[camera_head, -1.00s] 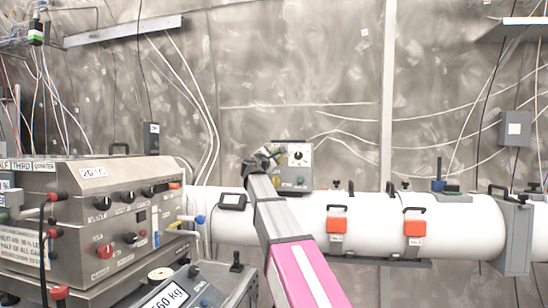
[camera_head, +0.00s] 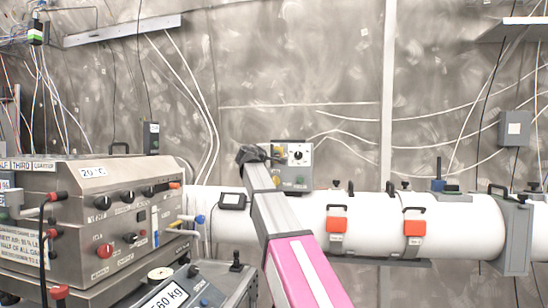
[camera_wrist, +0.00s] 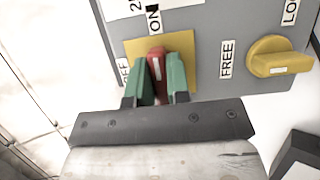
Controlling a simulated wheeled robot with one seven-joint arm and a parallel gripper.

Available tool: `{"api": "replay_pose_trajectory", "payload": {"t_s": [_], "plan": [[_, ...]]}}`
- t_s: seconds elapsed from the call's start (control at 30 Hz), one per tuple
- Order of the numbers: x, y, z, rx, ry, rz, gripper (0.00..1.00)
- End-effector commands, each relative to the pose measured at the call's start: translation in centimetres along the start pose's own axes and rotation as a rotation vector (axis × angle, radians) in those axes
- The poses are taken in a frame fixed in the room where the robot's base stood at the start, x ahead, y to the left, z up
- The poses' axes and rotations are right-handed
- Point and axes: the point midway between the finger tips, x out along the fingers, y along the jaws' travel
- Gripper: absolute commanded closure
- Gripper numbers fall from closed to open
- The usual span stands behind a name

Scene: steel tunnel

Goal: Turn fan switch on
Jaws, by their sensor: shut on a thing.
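The red fan switch knob (camera_wrist: 156,62) sits on a yellow plate (camera_wrist: 186,46) on the grey control box. An ON label (camera_wrist: 153,19) is above the knob and an OFF label (camera_wrist: 123,72) is to its left. The knob stands nearly upright in the wrist view, lined up roughly with ON. My gripper (camera_wrist: 160,73) has its green fingers on both sides of the knob, shut on it. In the head view the grey box (camera_head: 303,180) stands on the white pipe, and my arm's dark end is at its left side. The knob is hidden there.
A yellow knob (camera_wrist: 279,57) labelled FREE and LOC is right of the switch. The white pipe (camera_head: 375,212) carries red-orange latches (camera_head: 337,224). A steel control console (camera_head: 65,190) stands at the left. The wall behind carries loose cables.

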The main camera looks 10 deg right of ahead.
Motion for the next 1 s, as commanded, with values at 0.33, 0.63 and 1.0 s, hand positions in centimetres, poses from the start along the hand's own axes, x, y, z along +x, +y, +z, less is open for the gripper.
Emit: {"api": "replay_pose_trajectory", "payload": {"t_s": [0.33, 0.63, 1.0], "plan": [[-0.03, -0.12, 0.05, 0.022, 0.000, -0.011, 1.00], [-0.03, -0.11, 0.05, 0.021, 0.000, -0.010, 0.57], [-0.77, -0.06, 0.03, 0.019, 0.001, -0.008, 0.57]]}}
